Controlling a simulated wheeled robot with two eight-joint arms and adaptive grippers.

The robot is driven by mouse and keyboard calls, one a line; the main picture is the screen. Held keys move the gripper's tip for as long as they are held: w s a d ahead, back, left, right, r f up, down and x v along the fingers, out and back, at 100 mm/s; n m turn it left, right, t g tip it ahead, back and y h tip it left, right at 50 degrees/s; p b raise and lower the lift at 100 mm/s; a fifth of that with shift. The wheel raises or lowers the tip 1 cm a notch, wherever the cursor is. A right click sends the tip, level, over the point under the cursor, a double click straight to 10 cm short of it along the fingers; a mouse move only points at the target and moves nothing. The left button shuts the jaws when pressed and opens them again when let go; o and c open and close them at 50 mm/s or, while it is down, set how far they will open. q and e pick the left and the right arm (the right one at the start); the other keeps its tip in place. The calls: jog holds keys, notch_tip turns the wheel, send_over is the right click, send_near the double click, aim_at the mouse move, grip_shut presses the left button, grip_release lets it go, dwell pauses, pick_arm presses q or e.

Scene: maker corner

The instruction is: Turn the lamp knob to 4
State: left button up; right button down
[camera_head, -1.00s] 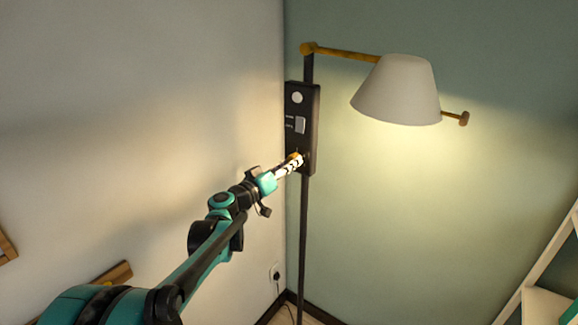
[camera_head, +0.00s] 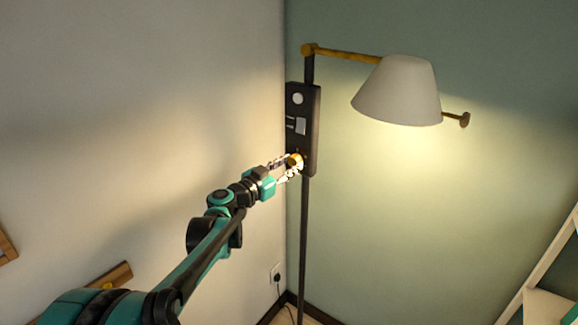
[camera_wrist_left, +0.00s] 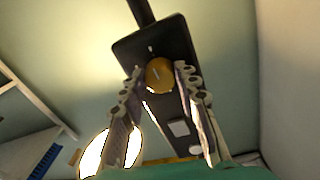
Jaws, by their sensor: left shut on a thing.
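The floor lamp has a white shade (camera_head: 398,92), lit, at the upper right of the head view. Its dark control panel (camera_head: 310,142) is on the post near the wall corner. The small orange-yellow lamp knob (camera_head: 294,161) is at the panel's lower end. My left gripper (camera_head: 290,167) reaches the panel from the lower left and is shut on the knob, one finger on each side. My right gripper is in neither view.
The panel also carries a white round part (camera_head: 298,98) and a light rocker switch (camera_head: 300,126). A wall socket (camera_head: 275,273) with a plug is low in the corner. White shelving (camera_head: 545,265) stands at the right edge. The space below the shade is clear.

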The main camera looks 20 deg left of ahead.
pick_arm(q)
jog(key=shift+f, duration=0.1)
dwell(0.4)
jog(key=o, duration=1.2)
jog(key=shift+c, duration=0.2)
jog(key=v, duration=1.2)
